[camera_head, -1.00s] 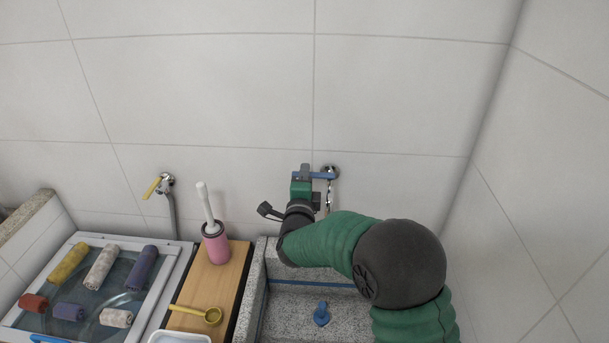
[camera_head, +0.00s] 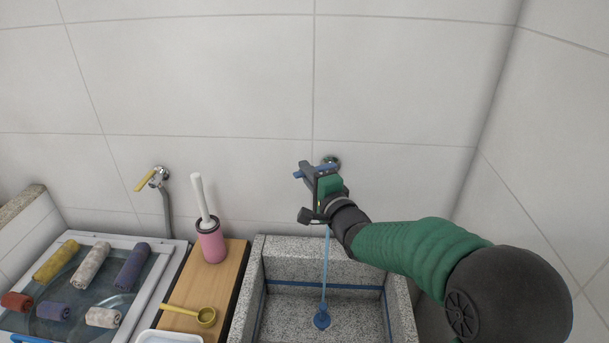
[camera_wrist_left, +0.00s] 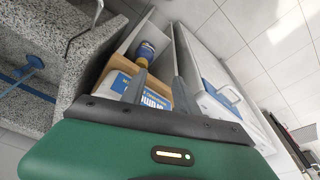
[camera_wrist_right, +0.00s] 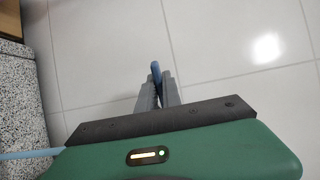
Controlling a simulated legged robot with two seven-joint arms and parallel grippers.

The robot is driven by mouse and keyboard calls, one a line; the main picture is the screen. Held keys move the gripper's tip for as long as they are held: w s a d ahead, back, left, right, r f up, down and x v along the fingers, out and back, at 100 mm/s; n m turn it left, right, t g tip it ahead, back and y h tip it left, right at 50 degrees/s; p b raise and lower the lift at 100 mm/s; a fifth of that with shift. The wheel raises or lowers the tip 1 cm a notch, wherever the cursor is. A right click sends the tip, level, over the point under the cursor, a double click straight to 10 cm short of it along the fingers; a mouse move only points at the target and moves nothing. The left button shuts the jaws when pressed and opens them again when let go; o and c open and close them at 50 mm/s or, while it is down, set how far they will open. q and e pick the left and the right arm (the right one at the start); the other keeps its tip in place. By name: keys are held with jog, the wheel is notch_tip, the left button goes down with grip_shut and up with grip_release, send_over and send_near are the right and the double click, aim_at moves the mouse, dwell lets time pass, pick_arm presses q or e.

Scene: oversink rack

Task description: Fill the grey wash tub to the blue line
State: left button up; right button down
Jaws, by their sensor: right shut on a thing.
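The grey speckled wash tub (camera_head: 252,300) has a blue line (camera_head: 280,283) around its inner walls. A blue stopper (camera_head: 322,319) sits on its floor. A thin stream of water (camera_head: 326,262) falls from the tap (camera_head: 331,161) into the tub. Any water level is too faint to tell. My right gripper (camera_head: 307,170) is shut on the tap's blue handle (camera_head: 327,168), which also shows between the fingers in the right wrist view (camera_wrist_right: 155,68). My left gripper (camera_wrist_left: 161,88) is open and empty, seen only in its wrist view; the tub is at left there.
Left of the tub, a wooden board (camera_head: 223,288) holds a pink brush holder (camera_head: 211,243) with a white-handled brush and a yellow scoop (camera_head: 204,316). Farther left is a water-filled basin (camera_head: 160,285) with rolled cloths, below a yellow-handled tap (camera_head: 146,180).

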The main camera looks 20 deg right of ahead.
jog(key=shift+s+d+f+n+g+y+p, duration=0.1)
jog(key=shift+s+d+n+g+y+p, duration=0.25)
jog(key=shift+s+n+g+y+p, duration=1)
jog(key=shift+s+d+f+n+g+y+p, duration=0.15)
jog(key=shift+d+n+g+y+p, duration=0.25)
jog(key=shift+n+y+p, duration=1.95)
jog(key=shift+s+d+r+n+g+y+p, duration=0.1)
jog(key=shift+s+d+n+g+y+p, duration=0.45)
jog(key=shift+y+p, duration=2.55)
jog(key=shift+s+a+g+h+p, duration=0.25)
jog(key=shift+g+h+p, duration=0.15)
jog(key=shift+h+p, duration=0.4)
jog(key=c, duration=1.5)
grip_release()
jog(key=shift+w+f, duration=0.1)
jog(key=shift+w, duration=0.1)
